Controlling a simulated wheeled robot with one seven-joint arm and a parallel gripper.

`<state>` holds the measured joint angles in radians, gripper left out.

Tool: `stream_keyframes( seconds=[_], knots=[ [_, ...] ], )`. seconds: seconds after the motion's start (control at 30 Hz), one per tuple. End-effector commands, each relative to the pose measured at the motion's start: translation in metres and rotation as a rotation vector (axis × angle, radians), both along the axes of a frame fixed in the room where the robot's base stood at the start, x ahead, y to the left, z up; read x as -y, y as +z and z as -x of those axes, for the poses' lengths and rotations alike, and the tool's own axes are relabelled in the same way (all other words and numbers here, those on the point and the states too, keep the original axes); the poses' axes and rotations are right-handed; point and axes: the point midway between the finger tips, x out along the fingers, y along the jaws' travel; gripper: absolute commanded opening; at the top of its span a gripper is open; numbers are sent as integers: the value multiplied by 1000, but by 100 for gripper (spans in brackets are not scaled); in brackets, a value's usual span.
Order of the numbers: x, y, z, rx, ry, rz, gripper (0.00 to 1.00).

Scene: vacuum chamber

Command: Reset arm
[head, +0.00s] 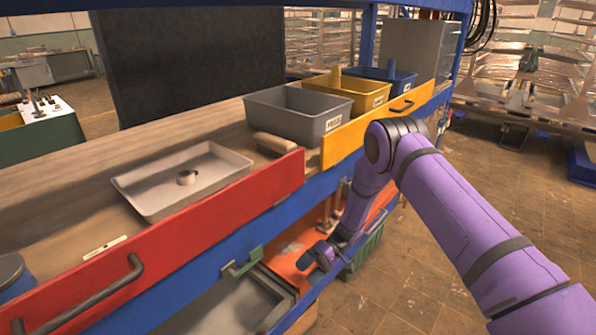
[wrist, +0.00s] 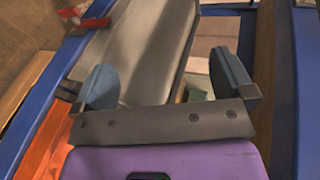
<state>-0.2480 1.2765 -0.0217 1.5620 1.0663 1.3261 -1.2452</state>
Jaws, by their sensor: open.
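My purple arm reaches from the right of the head view down past the front of the blue workbench frame. My gripper (wrist: 168,85) shows in the wrist view with its two blue-grey fingers wide apart and nothing between them. In the head view the end of the arm is low, beside the lower shelf with an orange panel (head: 290,262), and the fingertips are not clear there. Below the gripper in the wrist view lies a grey tray or bin (wrist: 140,60), apart from the fingers as far as I can tell.
The bench top carries a pale tray (head: 148,208) with a small object in it, a grey bin (head: 290,122), a yellow bin (head: 355,97) and a blue bin (head: 395,80). A red drawer front (head: 190,235) and a yellow front (head: 340,143) edge it.

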Motion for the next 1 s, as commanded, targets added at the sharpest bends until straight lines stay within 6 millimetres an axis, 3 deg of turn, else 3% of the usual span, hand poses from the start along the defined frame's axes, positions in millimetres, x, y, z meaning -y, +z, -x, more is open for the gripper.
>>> stream_keyframes(
  seconds=[0.03, 0.1, 0.47, 0.73, 1.0],
  knots=[
    [4, 24, -7, 17, 1, 18, 100],
    [9, 51, -12, 31, 5, 50, 100],
    [47, 186, -18, 119, -7, 217, 100],
    [80, 278, -1, 199, -46, 348, 100],
    [116, 358, 32, 286, -112, 478, 100]
  ],
)
